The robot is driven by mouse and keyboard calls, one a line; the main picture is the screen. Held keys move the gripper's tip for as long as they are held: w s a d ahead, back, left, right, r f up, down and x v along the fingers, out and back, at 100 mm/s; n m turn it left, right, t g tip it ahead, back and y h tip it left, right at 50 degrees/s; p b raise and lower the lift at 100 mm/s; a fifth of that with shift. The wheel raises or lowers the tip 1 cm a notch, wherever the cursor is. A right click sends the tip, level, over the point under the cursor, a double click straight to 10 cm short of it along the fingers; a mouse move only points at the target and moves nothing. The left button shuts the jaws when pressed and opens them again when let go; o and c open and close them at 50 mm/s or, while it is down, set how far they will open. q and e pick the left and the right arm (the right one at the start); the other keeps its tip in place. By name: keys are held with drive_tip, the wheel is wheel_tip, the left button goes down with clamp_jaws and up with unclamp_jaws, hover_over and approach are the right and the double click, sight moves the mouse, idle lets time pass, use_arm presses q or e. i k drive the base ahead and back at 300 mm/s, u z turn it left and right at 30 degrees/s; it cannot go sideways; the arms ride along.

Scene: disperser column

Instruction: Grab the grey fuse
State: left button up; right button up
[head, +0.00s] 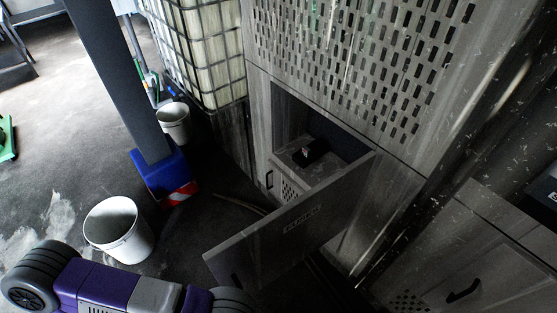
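A dark, blocky object with a small white and reddish mark, possibly the grey fuse (316,152), sits inside an open compartment of the tall grey cabinet. The compartment is in deep shadow, so its exact colour and shape are hard to tell. Neither gripper is in view.
The cabinet's perforated panel (345,50) rises above the compartment. A white bucket (117,232) stands on the floor at left and another (173,124) farther back. A post with a blue base (160,178) stands between them. A caged tank (200,55) is behind.

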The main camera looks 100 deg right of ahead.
sight(306, 152)
drive_tip(key=i, duration=0.95)
drive_tip(key=z, duration=2.65)
drive_tip(key=i, duration=1.2)
drive_tip(key=z, duration=1.55)
drive_tip(key=i, duration=1.3)
drive_tip(key=u, duration=0.1)
